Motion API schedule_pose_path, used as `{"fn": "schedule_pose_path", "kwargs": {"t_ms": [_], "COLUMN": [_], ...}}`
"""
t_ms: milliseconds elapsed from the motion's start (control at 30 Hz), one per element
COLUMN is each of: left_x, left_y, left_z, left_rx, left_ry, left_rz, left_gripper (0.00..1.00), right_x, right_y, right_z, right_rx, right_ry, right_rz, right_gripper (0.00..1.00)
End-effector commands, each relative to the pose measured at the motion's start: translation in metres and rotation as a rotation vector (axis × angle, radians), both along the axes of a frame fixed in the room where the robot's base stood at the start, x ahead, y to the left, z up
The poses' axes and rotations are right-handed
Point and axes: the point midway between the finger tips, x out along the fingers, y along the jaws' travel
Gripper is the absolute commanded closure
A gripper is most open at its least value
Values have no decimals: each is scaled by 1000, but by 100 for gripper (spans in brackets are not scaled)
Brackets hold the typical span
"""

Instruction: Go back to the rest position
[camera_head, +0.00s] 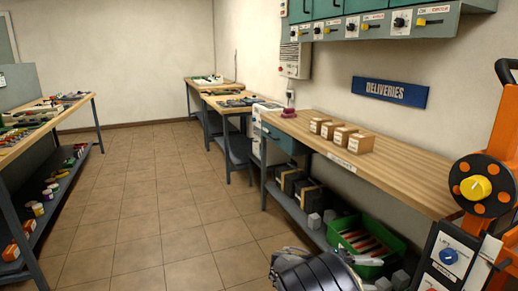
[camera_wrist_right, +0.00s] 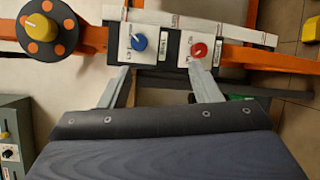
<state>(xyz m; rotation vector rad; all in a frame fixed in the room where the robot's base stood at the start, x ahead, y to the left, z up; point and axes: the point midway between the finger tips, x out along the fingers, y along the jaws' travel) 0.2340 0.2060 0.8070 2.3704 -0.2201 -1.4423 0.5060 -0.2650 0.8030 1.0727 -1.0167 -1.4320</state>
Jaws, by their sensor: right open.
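My right gripper (camera_wrist_right: 160,82) is open, its two grey fingers apart in the right wrist view. Nothing shows between the fingers. Behind the fingertips is a control panel with a blue knob (camera_wrist_right: 139,42) and a red knob (camera_wrist_right: 198,50); I cannot tell whether the fingers touch it. In the head view, the blue knob (camera_head: 449,256) sits low on the orange machine (camera_head: 497,150) at the right. A grey and black part of my own arm shows at the bottom middle. My left gripper is not in view.
A wooden bench (camera_head: 400,182) runs along the right wall with several small boxes (camera_head: 338,134) on it. A green crate (camera_head: 398,244) sits on its lower shelf. Another bench (camera_head: 20,147) stands at the left. The tiled floor (camera_head: 150,200) between is clear.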

Motion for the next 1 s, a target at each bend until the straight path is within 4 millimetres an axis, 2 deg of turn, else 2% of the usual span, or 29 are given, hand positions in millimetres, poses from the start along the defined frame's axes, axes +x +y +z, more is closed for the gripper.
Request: {"fn": "schedule_pose_path", "kwargs": {"t_ms": [267,367,533,667,800,1000], "left_x": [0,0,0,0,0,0], "left_y": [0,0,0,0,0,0], "left_z": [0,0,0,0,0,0], "left_rx": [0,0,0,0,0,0], "left_ry": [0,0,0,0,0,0], "left_rz": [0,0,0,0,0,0], "left_gripper": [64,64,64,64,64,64], "right_x": [-38,-59,-108,-151,-191,-233], "right_y": [-36,-46,-52,-40,-17,18], "right_z": [-19,-29,-43,-45,-35,-14], "right_rx": [285,431,779,1097,1387,1661], "right_ry": [43,51,35,-35,-163,-385], "right_rz": [-105,-146,-216,-237,-212,-122], "right_gripper": [43,43,43,43,43,43]}}
